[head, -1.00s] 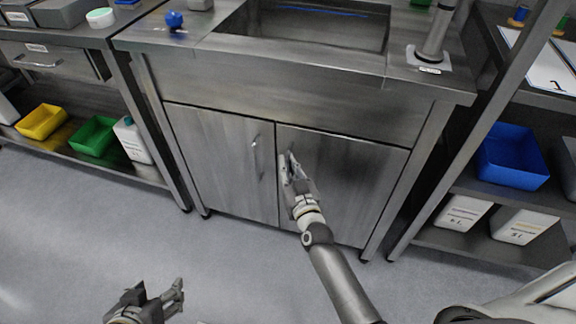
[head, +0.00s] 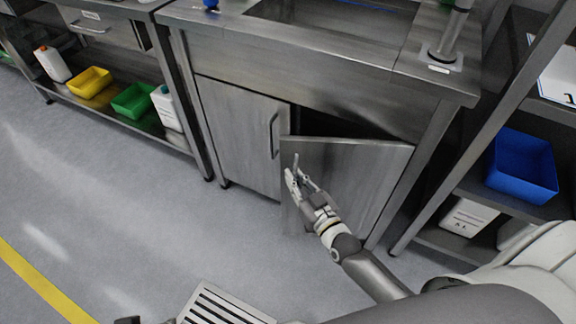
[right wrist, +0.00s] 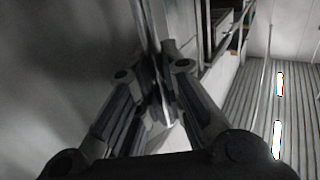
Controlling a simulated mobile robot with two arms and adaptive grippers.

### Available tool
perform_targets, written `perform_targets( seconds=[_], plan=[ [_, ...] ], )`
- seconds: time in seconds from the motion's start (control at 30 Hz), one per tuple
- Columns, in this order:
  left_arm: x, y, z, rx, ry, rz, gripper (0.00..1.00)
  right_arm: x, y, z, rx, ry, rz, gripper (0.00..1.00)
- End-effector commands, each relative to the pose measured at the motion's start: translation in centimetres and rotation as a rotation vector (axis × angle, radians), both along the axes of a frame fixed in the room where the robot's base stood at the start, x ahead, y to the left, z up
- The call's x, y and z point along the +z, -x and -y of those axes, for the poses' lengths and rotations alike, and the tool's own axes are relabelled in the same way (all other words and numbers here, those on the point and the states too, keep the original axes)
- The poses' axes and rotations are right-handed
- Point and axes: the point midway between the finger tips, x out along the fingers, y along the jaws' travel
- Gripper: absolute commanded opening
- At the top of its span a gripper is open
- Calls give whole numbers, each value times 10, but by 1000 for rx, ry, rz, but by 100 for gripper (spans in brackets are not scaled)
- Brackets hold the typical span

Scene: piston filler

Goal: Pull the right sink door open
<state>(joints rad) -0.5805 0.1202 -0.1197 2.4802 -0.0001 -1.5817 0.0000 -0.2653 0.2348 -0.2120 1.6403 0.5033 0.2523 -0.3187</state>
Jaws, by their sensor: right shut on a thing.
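The right sink door (head: 358,176) is a grey metal panel under the sink. It stands partly open, its left edge swung out toward me and a dark gap showing above it. My right gripper (head: 297,176) is at the door's left edge, shut on the door handle, which shows as a thin upright bar (right wrist: 152,30) between the fingers in the right wrist view. The left sink door (head: 238,132) is closed and its handle (head: 273,136) is free. Only a dark bit at the bottom edge of the head view may be my left gripper; its fingers do not show.
A shelf unit with a blue bin (head: 522,166) stands close on the right of the sink cabinet. A bench with a yellow bin (head: 90,82) and a green bin (head: 133,100) is on the left. A floor grate (head: 222,306) lies in front; the floor left of the door is clear.

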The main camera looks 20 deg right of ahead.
Motion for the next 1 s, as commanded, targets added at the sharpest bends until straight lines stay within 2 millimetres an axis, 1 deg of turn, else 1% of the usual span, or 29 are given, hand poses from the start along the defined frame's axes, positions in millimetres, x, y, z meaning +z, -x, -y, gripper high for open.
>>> perform_targets(
  seconds=[0.03,0.17,0.23,0.47,0.63,0.8,1.0],
  plan=[
    [4,0,0,0,0,1,62,1,12,0,35,9,-1,0],
    [8,-1,0,0,0,3,62,1,44,-5,141,9,-3,0],
    [-4,-4,1,0,0,-6,62,0,62,-7,202,9,-5,0],
    [-20,-9,2,-1,0,-13,62,0,122,-7,407,6,-5,0],
    [-29,-11,2,-2,-1,-17,62,0,168,2,565,4,-7,0],
    [-31,-12,2,-3,1,-15,62,-1,208,16,713,2,-6,0],
    [-29,-11,2,-2,0,-15,62,0,245,35,856,0,-4,0]
  ],
)
